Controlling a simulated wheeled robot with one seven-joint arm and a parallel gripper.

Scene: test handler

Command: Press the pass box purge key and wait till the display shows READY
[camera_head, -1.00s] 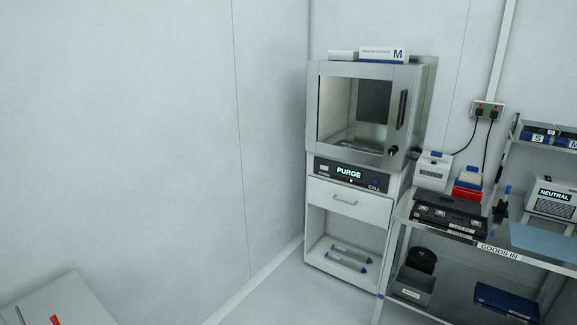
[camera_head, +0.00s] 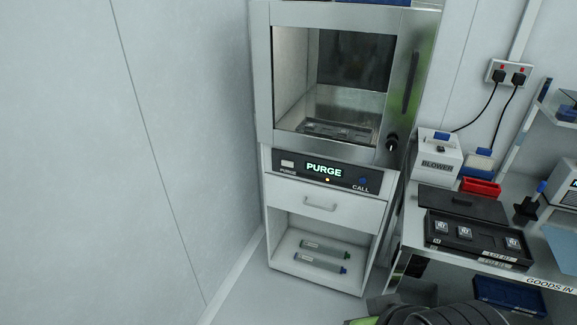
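The pass box (camera_head: 262,85) stands in the corner, its glazed door shut, with a dark tray (camera_head: 335,130) inside. Below the door is a black control panel (camera_head: 345,178). The display (camera_head: 324,170) reads PURGE in pale green letters, with a small amber light under it. The purge key (camera_head: 287,164) is a pale rectangular button at the panel's left, labelled PURGE. A blue CALL key (camera_head: 363,181) is at the right. Part of my arm shows at the bottom edge; my gripper is not visible.
Right of the pass box, a bench (camera_head: 411,230) labelled GOODS IN holds a white BLOWER box (camera_head: 436,160), a red bin (camera_head: 480,187) and a black tray (camera_head: 478,240). Below the panel are a drawer (camera_head: 320,203) and a shelf with two tubes. A bare wall is at left.

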